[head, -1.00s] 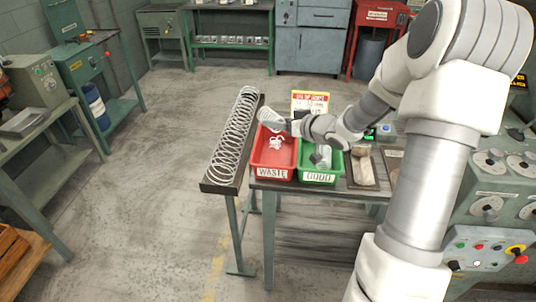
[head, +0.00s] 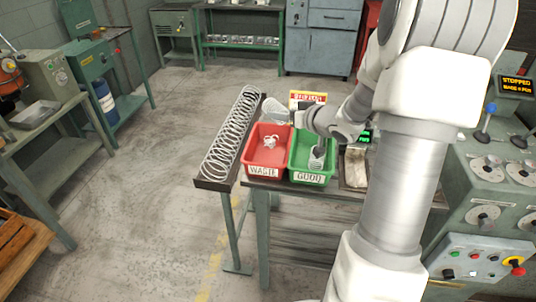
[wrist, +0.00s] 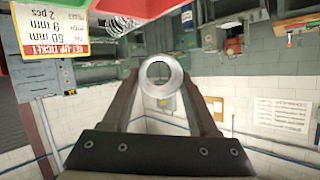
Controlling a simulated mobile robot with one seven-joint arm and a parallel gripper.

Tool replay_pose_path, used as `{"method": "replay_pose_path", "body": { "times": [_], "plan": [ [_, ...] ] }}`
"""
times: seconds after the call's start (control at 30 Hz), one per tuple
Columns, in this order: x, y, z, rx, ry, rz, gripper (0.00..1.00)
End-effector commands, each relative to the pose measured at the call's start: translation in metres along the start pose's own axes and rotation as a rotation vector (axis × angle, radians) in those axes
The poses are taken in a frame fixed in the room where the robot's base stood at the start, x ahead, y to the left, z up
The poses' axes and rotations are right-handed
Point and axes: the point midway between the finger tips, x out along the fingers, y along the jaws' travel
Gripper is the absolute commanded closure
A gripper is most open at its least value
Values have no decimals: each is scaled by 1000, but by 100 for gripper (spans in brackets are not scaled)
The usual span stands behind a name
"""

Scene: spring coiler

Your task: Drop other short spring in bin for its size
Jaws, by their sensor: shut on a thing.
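My gripper (wrist: 160,88) is shut on a short metal spring (wrist: 160,75), seen end-on as a bright ring between the fingertips in the wrist view. In the head view my wrist is above the back of the bins; the fingers are hard to make out. The green GOOD bin (head: 308,178) stands beside the red WASTE bin (head: 264,171) on the bench. A grey short spring (head: 317,160) shows in the GOOD bin. The WASTE bin holds tangled white wire (head: 269,142). The set-up ticket (wrist: 52,28) appears upside down in the wrist view.
A long spring (head: 231,135) lies in a dark trough left of the bins. A control panel (head: 480,268) stands at the right. The floor at left is open.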

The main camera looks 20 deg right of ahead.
Motion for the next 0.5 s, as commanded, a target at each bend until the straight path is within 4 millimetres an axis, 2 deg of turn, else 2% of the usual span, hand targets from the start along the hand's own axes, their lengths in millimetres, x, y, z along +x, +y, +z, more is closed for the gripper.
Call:
{"method": "replay_pose_path", "body": {
  "times": [0.5],
  "plan": [
    [20,10,47,-2,0,0,100]
  ]
}}
